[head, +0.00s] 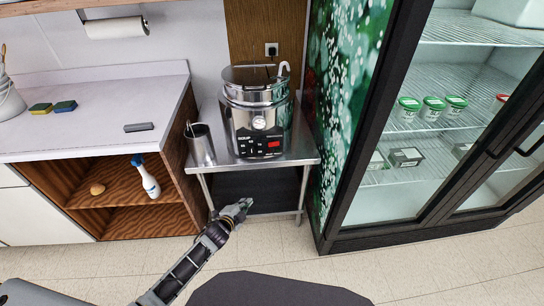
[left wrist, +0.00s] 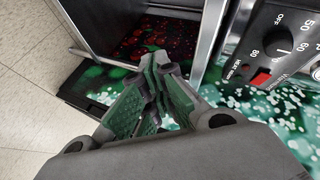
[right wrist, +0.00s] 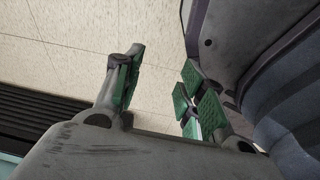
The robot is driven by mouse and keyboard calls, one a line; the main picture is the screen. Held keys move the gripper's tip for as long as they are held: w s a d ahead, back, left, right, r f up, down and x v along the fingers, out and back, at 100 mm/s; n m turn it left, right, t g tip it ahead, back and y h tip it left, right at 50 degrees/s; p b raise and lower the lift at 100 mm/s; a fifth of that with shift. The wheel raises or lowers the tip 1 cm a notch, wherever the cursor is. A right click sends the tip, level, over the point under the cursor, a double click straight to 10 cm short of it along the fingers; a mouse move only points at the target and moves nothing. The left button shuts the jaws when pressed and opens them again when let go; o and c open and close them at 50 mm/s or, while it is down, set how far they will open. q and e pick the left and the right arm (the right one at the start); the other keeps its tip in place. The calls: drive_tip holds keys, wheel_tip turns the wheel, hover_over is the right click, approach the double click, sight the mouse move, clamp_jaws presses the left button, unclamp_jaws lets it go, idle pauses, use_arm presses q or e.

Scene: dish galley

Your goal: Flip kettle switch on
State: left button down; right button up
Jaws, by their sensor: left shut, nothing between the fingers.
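The kettle (head: 250,94) is a round steel soup warmer standing on a steel stand. Its dark front panel (head: 246,146) carries white markings and a red switch (head: 273,144). The left wrist view shows this panel at the upper right, with a dial (left wrist: 279,44) and the red switch (left wrist: 261,77). I cannot tell the switch's position. My left gripper (head: 244,203) is shut and empty, below the panel in front of the stand and apart from the switch. Its closed fingers (left wrist: 156,65) show in the left wrist view. My right gripper (right wrist: 163,63) is open and empty over the floor.
A steel cup (head: 201,146) stands left of the kettle on the steel stand (head: 305,150). A glass-doored fridge (head: 375,215) stands at right. The floor in front is clear.

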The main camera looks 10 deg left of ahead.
use_arm(q)
drive_tip(key=w+d+r+m+t+h+b, duration=0.1)
drive_tip(key=d+r+m+b, duration=0.2)
drive_tip(key=r, duration=0.5)
drive_tip(key=w+d+r+m+t+h+b, duration=0.1)
drive_tip(key=d+r+m+t+h+b, duration=0.1)
drive_tip(key=r, duration=0.6)
drive_tip(key=shift+w+d+r+m+h+b, duration=0.35)
drive_tip(key=shift+d+m+b, duration=0.3)
drive_tip(key=shift+d, duration=0.3)
use_arm(e)
drive_tip(key=w+f, duration=0.4)
use_arm(q)
drive_tip(key=shift+w, duration=0.2)
approach(279, 144)
drive_tip(key=shift+d, duration=1.55)
drive_tip(key=shift+w+a+f+b, duration=0.15)
drive_tip(key=shift+w+a, duration=0.25)
drive_tip(key=shift+w, duration=0.6)
drive_tip(key=shift+w+a+r+b, duration=0.15)
drive_tip(key=shift+w+a, duration=0.2)
drive_tip(key=shift+w, duration=0.65)
use_arm(e)
drive_tip(key=shift+w+a+r, duration=0.6)
drive_tip(key=shift+w+a, duration=0.15)
drive_tip(key=shift+w, duration=0.15)
